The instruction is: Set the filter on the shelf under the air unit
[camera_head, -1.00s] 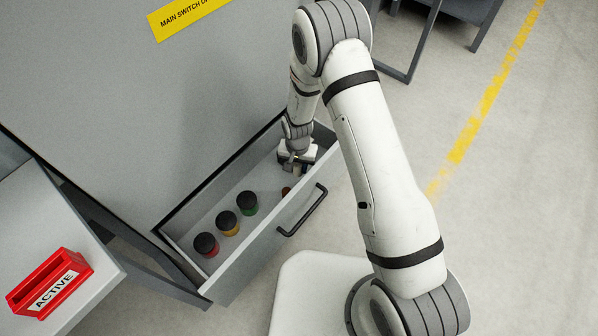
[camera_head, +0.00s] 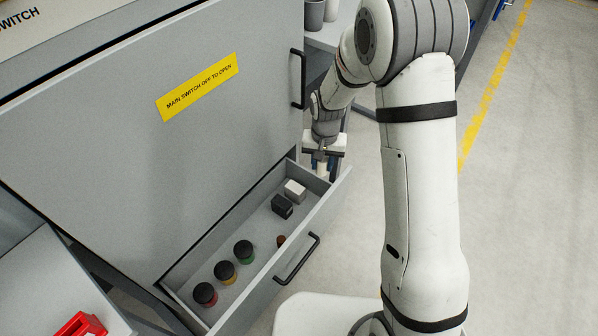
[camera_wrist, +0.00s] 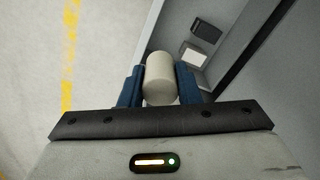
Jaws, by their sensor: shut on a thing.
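My gripper (camera_head: 324,160) is shut on a cream-white cylinder, which looks like the filter (camera_wrist: 161,78). In the wrist view, the blue fingers press on both its sides. In the head view, the gripper hangs just beyond the right end of an open drawer (camera_head: 296,258), with only a small part of the cylinder showing below it. I cannot make out the air unit or the shelf under it in these views.
The drawer holds black-capped jars (camera_head: 225,272), a black block (camera_head: 282,206) and a white block (camera_head: 295,190). The grey cabinet (camera_head: 120,160) rises behind it. A red holder (camera_head: 82,325) is at lower left. Grey cups (camera_head: 315,14) stand on a table at the top.

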